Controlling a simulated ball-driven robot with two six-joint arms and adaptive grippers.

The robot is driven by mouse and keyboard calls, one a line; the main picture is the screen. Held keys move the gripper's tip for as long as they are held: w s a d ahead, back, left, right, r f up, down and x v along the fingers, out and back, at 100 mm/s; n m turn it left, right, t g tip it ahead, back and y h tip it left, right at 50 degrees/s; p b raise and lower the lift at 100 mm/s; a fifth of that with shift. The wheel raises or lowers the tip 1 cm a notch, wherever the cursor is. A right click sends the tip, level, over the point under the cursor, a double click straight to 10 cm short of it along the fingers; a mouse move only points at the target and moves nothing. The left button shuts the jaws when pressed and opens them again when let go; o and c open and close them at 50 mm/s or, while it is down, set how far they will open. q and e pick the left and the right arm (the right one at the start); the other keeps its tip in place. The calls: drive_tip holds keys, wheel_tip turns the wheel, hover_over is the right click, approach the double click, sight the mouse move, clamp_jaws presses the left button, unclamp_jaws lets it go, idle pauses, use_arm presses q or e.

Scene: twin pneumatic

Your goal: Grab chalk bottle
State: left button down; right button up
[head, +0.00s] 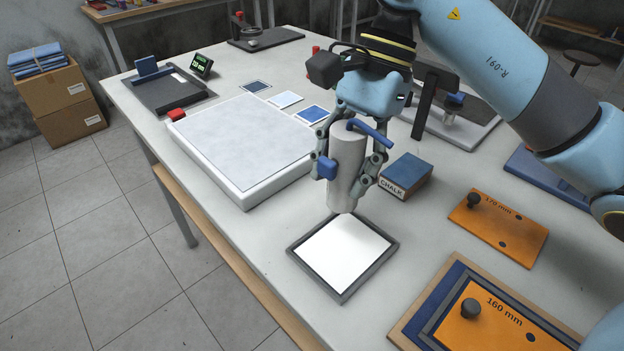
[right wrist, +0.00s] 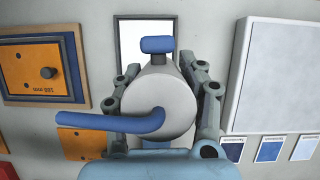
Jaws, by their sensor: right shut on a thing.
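The chalk bottle (head: 347,165) is a grey-white cylinder with a blue bent spout or handle on top and a blue knob on its side. My right gripper (head: 349,178) is shut on it, one finger on each side, and holds it near upright. Its lower end is close to the far corner of a white square pad in a dark frame (head: 342,256); I cannot tell whether it touches. In the right wrist view the bottle (right wrist: 165,100) is seen from its top end, between both fingers. My left gripper is not in view.
A blue-topped box marked CHALK (head: 405,176) stands right of the bottle. A large white slab (head: 240,150) lies left. Orange plates marked 170 mm (head: 498,228) and 160 mm (head: 490,320) lie right. Small coloured swatches (head: 285,100) lie behind. The table's front-left edge is clear.

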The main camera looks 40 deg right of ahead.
drive_tip(key=s+d+r, duration=0.2)
drive_tip(key=s+r, duration=0.2)
drive_tip(key=s, duration=0.1)
drive_tip(key=shift+s+d+p, duration=0.25)
drive_tip(key=shift+d+p, duration=0.05)
drive_tip(key=shift+d, duration=0.1)
